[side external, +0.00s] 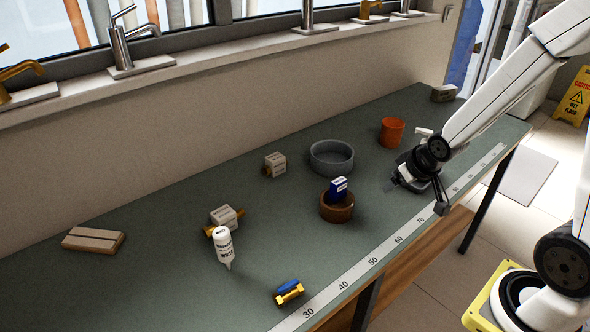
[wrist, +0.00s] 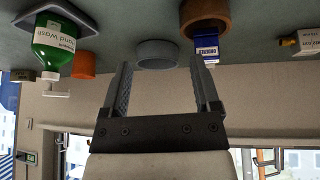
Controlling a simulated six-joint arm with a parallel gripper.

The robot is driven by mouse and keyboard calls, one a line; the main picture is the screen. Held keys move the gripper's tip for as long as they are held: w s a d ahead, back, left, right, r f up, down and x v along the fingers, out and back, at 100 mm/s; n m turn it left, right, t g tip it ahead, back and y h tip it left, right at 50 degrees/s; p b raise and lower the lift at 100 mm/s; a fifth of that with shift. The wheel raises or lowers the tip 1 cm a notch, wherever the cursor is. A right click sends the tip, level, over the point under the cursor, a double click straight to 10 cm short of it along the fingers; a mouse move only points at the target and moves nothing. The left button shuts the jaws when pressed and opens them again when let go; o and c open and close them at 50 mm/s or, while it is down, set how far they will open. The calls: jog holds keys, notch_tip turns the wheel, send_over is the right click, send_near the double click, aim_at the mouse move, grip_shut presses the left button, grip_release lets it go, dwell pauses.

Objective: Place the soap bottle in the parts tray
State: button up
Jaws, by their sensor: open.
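The soap bottle is green with a white label and a white pump. In the wrist view, which is upside down, the soap bottle (wrist: 54,45) is at the left. It appears to stand upright in the dark grey parts tray (wrist: 88,25). In the side view my arm hides most of both; a white pump top (side external: 424,133) shows behind my wrist. My gripper (wrist: 161,88) is open, with nothing between its fingers and apart from the bottle. In the side view my gripper (side external: 393,181) is low over the right part of the bench.
An orange cup (side external: 392,132), a grey bowl (side external: 331,158) and a brown bowl (side external: 336,208) with a blue box (side external: 339,188) stand left of my gripper. A white bottle (side external: 224,247), boxes and brass fittings lie farther left. Bare bench lies between them.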

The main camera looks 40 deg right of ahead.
jog(key=s+a+n+g+y, duration=0.1)
jog(key=s+a+g, duration=0.2)
jog(key=a, duration=0.7)
jog(key=shift+s+r+n+y, duration=0.3)
jog(key=shift+s+r+y, duration=0.1)
jog(key=shift+s, duration=0.8)
